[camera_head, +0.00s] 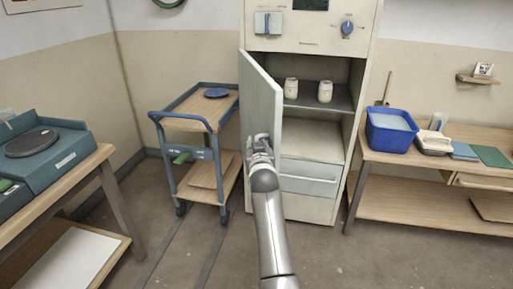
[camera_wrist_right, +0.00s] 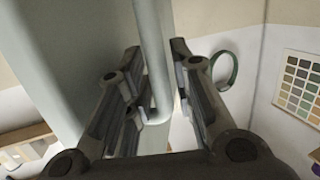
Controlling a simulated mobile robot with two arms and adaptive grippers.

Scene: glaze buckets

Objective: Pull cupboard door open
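The cupboard (camera_head: 312,148) is tall and pale, at the back centre of the head view. Its door (camera_head: 262,98) is hinged at the left and stands wide open, swung out toward me. The shelf inside shows. In the wrist view the door (camera_wrist_right: 85,60) fills the left part, with its vertical bar handle (camera_wrist_right: 154,50) in the middle. The handle is hidden in the head view. My left gripper is out of view.
Two pale jars (camera_head: 308,90) stand on the cupboard shelf. A blue-framed trolley (camera_head: 195,125) stands close left of the door. A workbench (camera_head: 440,157) with a blue bucket (camera_head: 390,130) is at right; another bench (camera_head: 75,180) is at left. The floor in front is clear.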

